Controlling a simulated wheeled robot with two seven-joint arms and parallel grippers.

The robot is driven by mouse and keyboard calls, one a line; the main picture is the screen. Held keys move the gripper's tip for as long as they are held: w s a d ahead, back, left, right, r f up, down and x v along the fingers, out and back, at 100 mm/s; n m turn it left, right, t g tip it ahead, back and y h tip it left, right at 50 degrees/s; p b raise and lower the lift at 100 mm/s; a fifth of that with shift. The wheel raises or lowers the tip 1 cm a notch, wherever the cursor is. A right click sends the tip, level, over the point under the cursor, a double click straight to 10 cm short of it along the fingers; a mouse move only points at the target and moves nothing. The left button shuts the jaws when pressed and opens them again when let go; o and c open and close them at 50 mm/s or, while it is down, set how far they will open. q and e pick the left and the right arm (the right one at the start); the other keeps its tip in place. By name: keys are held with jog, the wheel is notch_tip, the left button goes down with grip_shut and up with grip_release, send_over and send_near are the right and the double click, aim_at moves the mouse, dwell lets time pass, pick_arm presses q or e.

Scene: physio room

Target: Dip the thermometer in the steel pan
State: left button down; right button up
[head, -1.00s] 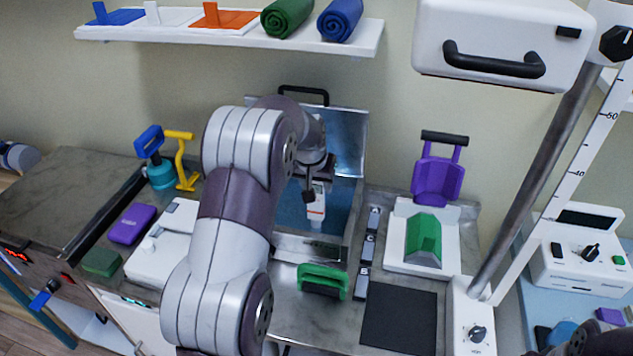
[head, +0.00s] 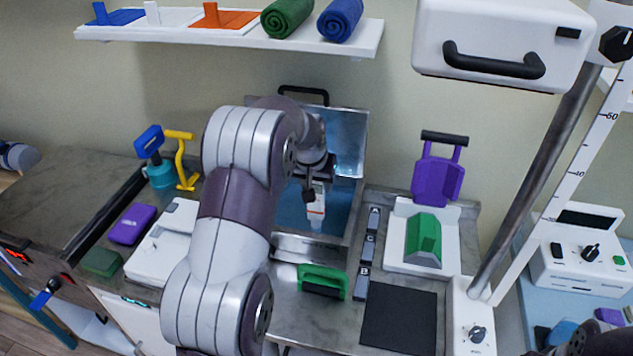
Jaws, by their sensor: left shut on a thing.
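The steel pan (head: 351,135) stands at the back of the counter with its lid raised behind it. Blue liquid (head: 345,198) shows inside the pan. My left gripper (head: 317,186) points down over the pan and is shut on the thermometer (head: 316,211), a white, upright stick with a red band. The thermometer's lower end shows against the blue liquid and the pan's inside. I cannot tell whether its tip is below the surface. My arm hides the pan's left part. My right gripper is not in view.
A green-handled block (head: 322,281) lies in front of the pan. A black mat (head: 400,318) lies at the front. A white shelf (head: 230,35) hangs above.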

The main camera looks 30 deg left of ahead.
pick_arm(q)
notch_tip(320, 180, up, 12)
jog(key=p, duration=0.9)
dwell(1.2)
